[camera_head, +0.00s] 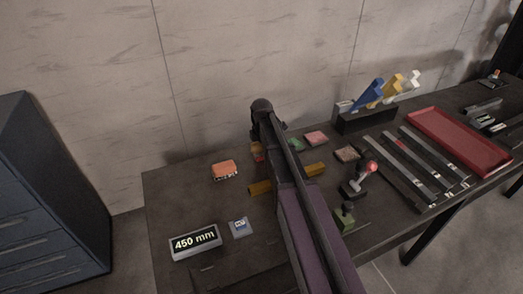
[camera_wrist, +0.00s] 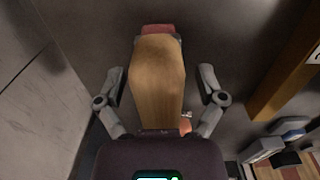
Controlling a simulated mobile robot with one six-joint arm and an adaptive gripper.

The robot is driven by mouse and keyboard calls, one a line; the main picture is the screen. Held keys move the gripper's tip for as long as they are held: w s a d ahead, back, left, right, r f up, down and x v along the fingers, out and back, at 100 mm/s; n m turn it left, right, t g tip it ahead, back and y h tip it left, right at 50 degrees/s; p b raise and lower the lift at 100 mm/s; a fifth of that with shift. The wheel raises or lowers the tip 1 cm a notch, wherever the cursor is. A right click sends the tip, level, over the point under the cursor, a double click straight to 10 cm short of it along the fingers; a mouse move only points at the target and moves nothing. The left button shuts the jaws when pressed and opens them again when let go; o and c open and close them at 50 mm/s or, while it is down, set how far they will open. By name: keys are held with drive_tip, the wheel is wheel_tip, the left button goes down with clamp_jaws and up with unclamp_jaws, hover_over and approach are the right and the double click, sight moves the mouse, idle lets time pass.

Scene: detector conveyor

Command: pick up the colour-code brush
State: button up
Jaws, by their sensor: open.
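The brush (camera_wrist: 157,75) has a light wooden body with a reddish part at its far end, in the middle of the wrist view. In the head view, a small reddish and yellow piece (camera_head: 257,153) beside my wrist looks like the same brush, partly hidden by my arm. My gripper (camera_wrist: 160,76) is open, with one finger on each side of the wooden body. Gaps show between the body and both fingers. The near end of the brush is hidden by the gripper's palm.
A yellow-brown bar (camera_head: 260,187) lies close by, partly behind my arm. An orange block (camera_head: 224,170) and a "450 mm" display (camera_head: 195,242) are to the left. A red tray (camera_head: 459,140) and a dark rack (camera_head: 366,122) stand right.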

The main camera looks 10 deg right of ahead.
clamp_jaws()
drive_tip(key=shift+r, duration=0.15)
wheel_tip(320, 180, up, 4)
drive_tip(key=p, duration=0.3)
drive_tip(key=shift+f+p, duration=0.25)
drive_tip(key=shift+p, duration=0.15)
drive_tip(key=s, duration=1)
drive_tip(key=s+r+p, duration=0.1)
drive_tip(key=s, duration=0.5)
drive_tip(key=shift+r, duration=0.1)
drive_tip(key=c, duration=0.6)
unclamp_jaws()
drive_tip(key=c, duration=0.5)
